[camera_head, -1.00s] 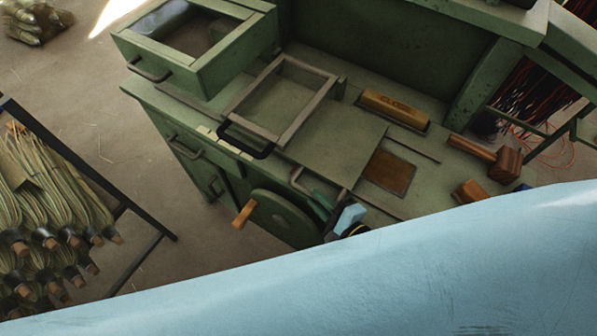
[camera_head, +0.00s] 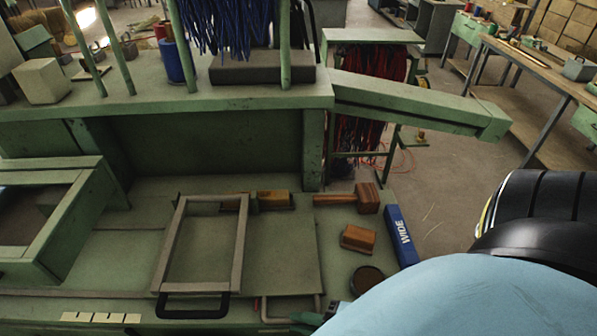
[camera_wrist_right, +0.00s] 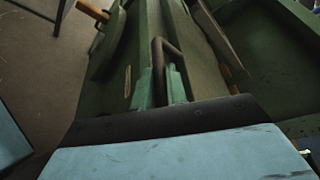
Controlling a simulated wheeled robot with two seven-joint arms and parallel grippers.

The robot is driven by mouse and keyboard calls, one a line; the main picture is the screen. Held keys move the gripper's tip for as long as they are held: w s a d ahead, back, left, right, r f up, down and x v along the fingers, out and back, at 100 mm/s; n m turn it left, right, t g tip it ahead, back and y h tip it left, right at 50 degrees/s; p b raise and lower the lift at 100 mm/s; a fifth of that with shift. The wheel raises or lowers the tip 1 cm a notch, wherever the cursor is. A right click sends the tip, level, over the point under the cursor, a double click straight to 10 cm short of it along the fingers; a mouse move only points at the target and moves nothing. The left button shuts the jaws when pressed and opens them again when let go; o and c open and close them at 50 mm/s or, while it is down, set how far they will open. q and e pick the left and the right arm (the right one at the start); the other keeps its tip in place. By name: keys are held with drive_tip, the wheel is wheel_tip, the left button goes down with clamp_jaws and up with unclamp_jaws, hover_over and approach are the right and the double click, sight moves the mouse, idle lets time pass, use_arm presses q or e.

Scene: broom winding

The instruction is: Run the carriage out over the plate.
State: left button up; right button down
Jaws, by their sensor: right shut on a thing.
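The carriage is a flat green sheet (camera_head: 285,250) on the bench, with a grey loop handle (camera_head: 264,312) at its front edge. It lies right beside an open rectangular frame (camera_head: 240,245) with a black handle (camera_head: 192,311). My right gripper (camera_head: 312,319) is at the loop handle, partly hidden by my blue arm. In the right wrist view its green fingers (camera_wrist_right: 160,88) are shut on the dark handle bar (camera_wrist_right: 158,58). The brown plate is out of sight, apparently under the sheet. My left gripper is not in view.
A wooden mallet (camera_head: 365,198), a wooden block (camera_head: 358,238), a round dark tin (camera_head: 367,281) and a blue box marked WIDE (camera_head: 401,235) lie right of the sheet. An amber block (camera_head: 273,201) lies behind it. A green drawer (camera_head: 75,225) stands left.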

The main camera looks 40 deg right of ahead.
drive_tip(key=shift+d, duration=0.15)
drive_tip(key=c, duration=1.4)
unclamp_jaws()
drive_tip(key=shift+s+d, duration=0.1)
drive_tip(key=shift+s, duration=0.1)
drive_tip(key=shift+w, duration=0.1)
drive_tip(key=v, duration=1.3)
drive_tip(key=shift+s+b, duration=0.2)
drive_tip(key=shift+b, duration=0.25)
